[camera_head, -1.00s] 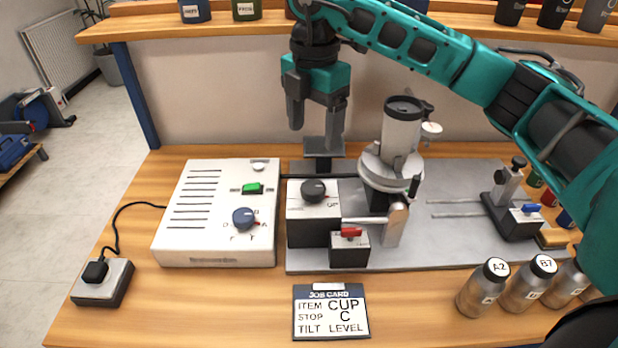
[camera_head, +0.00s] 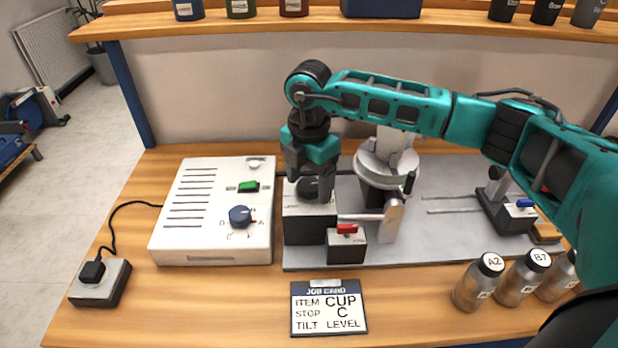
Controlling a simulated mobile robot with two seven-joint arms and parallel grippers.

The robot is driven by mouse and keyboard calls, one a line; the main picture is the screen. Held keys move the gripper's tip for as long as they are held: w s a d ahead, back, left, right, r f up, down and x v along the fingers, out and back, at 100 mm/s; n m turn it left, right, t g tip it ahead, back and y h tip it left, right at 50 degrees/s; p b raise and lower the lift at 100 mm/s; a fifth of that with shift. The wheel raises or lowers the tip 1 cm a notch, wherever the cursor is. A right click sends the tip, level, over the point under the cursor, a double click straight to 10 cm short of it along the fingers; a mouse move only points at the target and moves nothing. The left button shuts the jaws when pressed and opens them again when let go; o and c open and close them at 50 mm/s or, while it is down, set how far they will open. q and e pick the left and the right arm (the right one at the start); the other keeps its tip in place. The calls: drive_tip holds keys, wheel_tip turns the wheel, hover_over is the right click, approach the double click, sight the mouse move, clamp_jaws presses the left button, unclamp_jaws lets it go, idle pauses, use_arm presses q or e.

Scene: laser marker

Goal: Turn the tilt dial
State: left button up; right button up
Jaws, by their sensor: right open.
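The black tilt dial (camera_head: 308,187) sits on top of the grey-and-black block at the left end of the grey base plate. My right gripper (camera_head: 308,190) points down at the dial, with one finger to each side of it. The jaws are open; I cannot tell whether a finger touches the dial. The dial's markings are mostly hidden by the fingers. The job card (camera_head: 328,307) in front reads ITEM CUP, STOP C, TILT LEVEL. My left gripper is not in view.
A red-levered block (camera_head: 346,245) is just in front of the dial. The cup holder (camera_head: 385,170) is close on the right. Metal bottles (camera_head: 478,283) stand front right.

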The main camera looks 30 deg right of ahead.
drive_tip(key=shift+c, duration=0.4)
drive_tip(key=c, duration=1)
drive_tip(key=shift+o, duration=0.2)
